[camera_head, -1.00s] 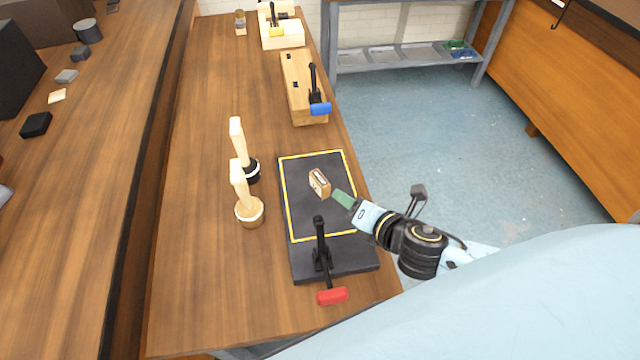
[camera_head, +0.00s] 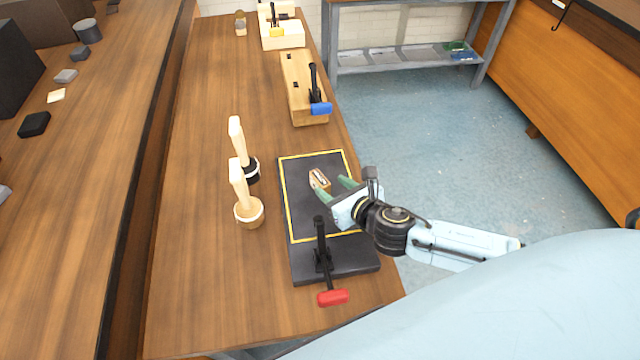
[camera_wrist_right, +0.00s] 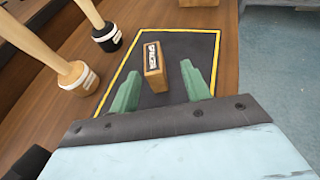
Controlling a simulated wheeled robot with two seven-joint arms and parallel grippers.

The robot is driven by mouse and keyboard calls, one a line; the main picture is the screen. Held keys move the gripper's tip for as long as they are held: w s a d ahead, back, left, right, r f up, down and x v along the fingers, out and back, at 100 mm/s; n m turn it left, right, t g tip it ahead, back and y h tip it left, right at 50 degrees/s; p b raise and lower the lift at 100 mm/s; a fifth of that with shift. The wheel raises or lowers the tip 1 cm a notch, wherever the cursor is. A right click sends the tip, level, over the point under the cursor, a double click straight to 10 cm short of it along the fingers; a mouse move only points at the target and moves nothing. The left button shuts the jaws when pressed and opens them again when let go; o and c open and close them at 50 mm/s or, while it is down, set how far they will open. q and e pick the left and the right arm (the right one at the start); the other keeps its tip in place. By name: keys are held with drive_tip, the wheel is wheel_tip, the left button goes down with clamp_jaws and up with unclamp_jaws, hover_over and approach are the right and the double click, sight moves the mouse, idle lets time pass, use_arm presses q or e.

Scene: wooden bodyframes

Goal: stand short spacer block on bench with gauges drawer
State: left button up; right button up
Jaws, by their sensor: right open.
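A small wooden spacer block (camera_head: 319,179) with a dark, lettered label on top rests on the black mat (camera_head: 345,261), inside its yellow outline. In the right wrist view the block (camera_wrist_right: 154,72) lies ahead, between the lines of my two green fingers. My right gripper (camera_head: 333,188) is open and empty, low over the mat on the block's near right side. It also shows in the right wrist view (camera_wrist_right: 162,88), its fingertips spread and apart from the block's sides. My left gripper is not in view. I cannot make out a gauges drawer.
Two wooden-handled tools, one with a black base (camera_head: 250,171) and one with a pale base (camera_head: 249,213), stand left of the mat. A red-handled clamp (camera_head: 331,297) is at the mat's near end. A wooden block with a blue-handled clamp (camera_head: 303,88) stands beyond.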

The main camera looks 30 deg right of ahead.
sight(320, 181)
drive_tip(key=x, duration=0.5)
drive_tip(key=shift+w+a+b, duration=0.15)
drive_tip(key=shift+a+b, duration=0.15)
drive_tip(key=shift+a, duration=0.15)
drive_tip(key=shift+r, duration=0.1)
clamp_jaws()
wheel_tip(320, 181, up, 10)
drive_tip(key=p, duration=0.3)
drive_tip(key=s+a+r+m+h+b, duration=0.1)
drive_tip(key=s+a+r+b, duration=0.1)
drive_tip(key=s+r+b, duration=0.2)
wheel_tip(320, 181, up, 4)
drive_tip(key=shift+s+r+m+h, duration=0.3)
drive_tip(key=shift+s+h, duration=0.1)
drive_tip(key=shift+s, duration=0.75)
drive_tip(key=shift+f, duration=0.15)
